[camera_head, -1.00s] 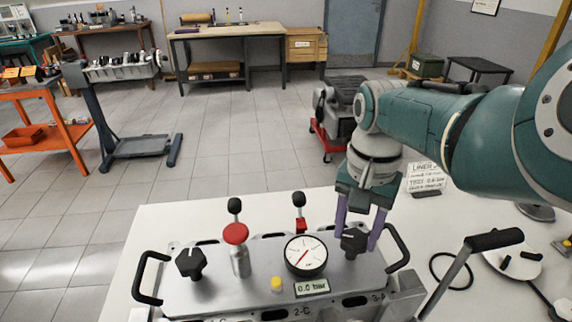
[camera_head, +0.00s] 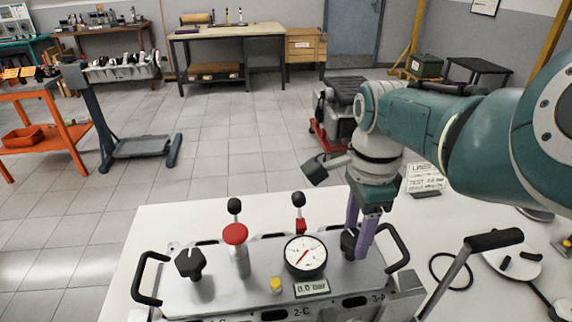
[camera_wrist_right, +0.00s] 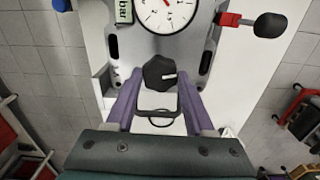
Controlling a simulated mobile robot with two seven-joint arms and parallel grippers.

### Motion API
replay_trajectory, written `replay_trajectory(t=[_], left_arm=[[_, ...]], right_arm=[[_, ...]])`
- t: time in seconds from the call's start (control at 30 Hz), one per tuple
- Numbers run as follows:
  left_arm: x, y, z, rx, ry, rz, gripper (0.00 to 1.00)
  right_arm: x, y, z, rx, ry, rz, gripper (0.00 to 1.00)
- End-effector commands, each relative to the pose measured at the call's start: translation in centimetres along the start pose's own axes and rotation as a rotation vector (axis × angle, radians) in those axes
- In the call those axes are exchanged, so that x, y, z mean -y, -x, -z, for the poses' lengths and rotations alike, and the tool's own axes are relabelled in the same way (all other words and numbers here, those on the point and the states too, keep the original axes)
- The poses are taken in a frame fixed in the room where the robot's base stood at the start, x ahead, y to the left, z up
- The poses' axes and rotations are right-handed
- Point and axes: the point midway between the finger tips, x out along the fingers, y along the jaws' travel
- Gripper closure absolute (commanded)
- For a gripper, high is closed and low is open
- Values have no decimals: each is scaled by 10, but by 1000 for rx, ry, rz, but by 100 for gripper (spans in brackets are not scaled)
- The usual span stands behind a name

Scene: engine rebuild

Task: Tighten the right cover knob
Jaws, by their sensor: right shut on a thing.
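The right cover knob (camera_head: 348,243) is black and lobed, on the right part of the grey metal cover plate (camera_head: 232,296). My right gripper (camera_head: 356,242) comes down on it from above with its purple fingers, shut on the knob. In the right wrist view the knob (camera_wrist_right: 159,73) shows between the purple finger ends of the gripper (camera_wrist_right: 160,88), with a pale mark on its face. A matching left knob (camera_head: 190,263) stands at the plate's left. My left gripper is not in view.
A pressure gauge (camera_head: 305,256) and a display reading 0.0 bar (camera_head: 312,288) sit left of the gripper. A red-capped cylinder (camera_head: 236,250), red lever (camera_head: 299,212), black handle (camera_head: 396,247) and long black-gripped lever (camera_head: 493,239) stand nearby.

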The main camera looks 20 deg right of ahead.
Motion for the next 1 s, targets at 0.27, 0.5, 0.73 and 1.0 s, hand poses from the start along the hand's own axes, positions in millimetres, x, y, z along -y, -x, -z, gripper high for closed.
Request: replay_trajectory(t=[0.27,0.5,0.73,1.0], left_arm=[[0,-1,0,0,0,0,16],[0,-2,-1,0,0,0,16],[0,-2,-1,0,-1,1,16],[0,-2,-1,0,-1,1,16]], right_arm=[[0,-1,0,1,-166,4,100],[0,-1,0,0,-234,5,100],[1,-1,0,0,-253,5,100],[1,-1,0,1,-253,5,100]])
